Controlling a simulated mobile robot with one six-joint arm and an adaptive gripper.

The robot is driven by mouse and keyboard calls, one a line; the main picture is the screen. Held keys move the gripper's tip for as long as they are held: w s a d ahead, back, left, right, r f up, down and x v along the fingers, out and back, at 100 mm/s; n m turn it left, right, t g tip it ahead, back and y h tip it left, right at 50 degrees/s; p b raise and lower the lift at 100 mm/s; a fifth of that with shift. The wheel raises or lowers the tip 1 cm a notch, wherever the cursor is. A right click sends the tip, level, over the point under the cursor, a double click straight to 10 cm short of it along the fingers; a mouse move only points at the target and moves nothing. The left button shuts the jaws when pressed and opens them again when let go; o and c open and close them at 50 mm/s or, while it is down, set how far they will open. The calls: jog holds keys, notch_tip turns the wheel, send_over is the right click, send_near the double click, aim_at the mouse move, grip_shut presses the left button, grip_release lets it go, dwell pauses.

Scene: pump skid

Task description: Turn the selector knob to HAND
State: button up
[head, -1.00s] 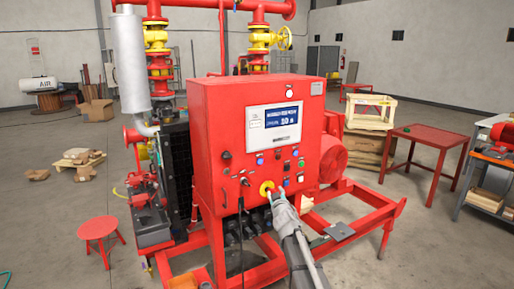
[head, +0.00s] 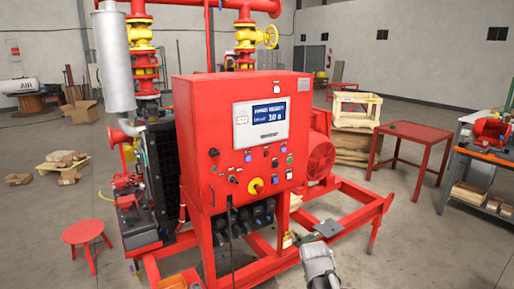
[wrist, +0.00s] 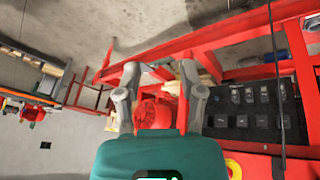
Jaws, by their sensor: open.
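The red control cabinet (head: 200,115) faces me in the head view. Small knobs and buttons sit below its screen (head: 262,118). A black knob (head: 213,152) is at the upper left, and a small dark switch (head: 232,179) is lower. I cannot tell which is the selector, and its labels and setting are unreadable. A yellow round control (head: 256,186) is at the lower middle; a yellow-rimmed piece shows at the bottom edge of the wrist view (wrist: 233,168). My gripper (head: 314,246) is low and right of the panel, apart from it. In the wrist view my gripper (wrist: 160,72) has its fingers spread, nothing between them.
Black connectors (head: 262,214) and a hanging dark cable (head: 231,240) are under the cabinet. Red skid rails (head: 350,215) run along the right and below. A red table (head: 412,132) stands farther right. A red stool (head: 83,232) is at the left.

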jog(key=s+a+f+g+y, duration=0.1)
jog(key=s+g, duration=0.3)
jog(key=s, duration=0.7)
jog(key=shift+s+f+y, duration=0.25)
jog(key=shift+f+y, duration=0.25)
jog(key=shift+f, duration=0.05)
jog(key=shift+a, duration=0.1)
dwell(0.7)
